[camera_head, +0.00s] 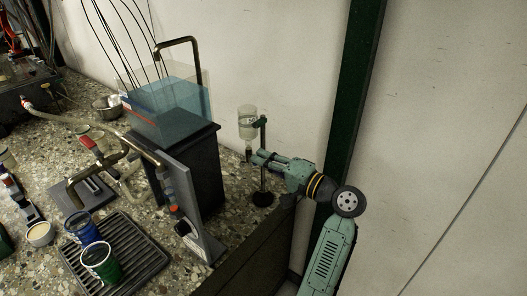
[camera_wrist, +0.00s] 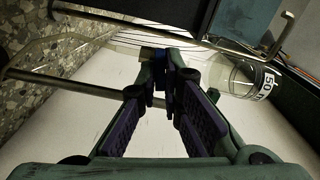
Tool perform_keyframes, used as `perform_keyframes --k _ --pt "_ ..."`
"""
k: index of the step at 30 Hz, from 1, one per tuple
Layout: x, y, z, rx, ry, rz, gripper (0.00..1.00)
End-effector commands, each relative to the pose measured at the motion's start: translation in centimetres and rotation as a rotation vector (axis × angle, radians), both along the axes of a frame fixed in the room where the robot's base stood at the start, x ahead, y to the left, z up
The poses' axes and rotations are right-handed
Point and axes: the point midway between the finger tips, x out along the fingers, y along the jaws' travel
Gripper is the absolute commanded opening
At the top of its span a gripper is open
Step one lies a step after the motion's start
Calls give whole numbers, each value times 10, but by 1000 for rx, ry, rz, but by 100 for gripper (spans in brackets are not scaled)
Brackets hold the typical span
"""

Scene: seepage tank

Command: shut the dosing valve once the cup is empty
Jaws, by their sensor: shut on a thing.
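The dosing valve (camera_head: 249,154) is a small dark part just below the cup, mostly hidden by my gripper (camera_head: 254,157). In the wrist view my gripper (camera_wrist: 165,75) is shut, its fingertips close together on a small part that I take for the valve's handle.
A glass tank (camera_head: 168,115) of blue water stands on a black block (camera_head: 205,165) left of the cup stand. Pipes, a red-handled fitting (camera_head: 88,143), a ribbed black tray (camera_head: 140,250) and a blue (camera_head: 82,229) and a green container (camera_head: 101,264) crowd the speckled bench. A wall is behind.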

Motion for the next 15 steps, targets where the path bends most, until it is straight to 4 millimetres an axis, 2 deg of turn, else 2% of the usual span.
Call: perform_keyframes --k 15 --pt "0 -1 -1 157 178 -2 0"
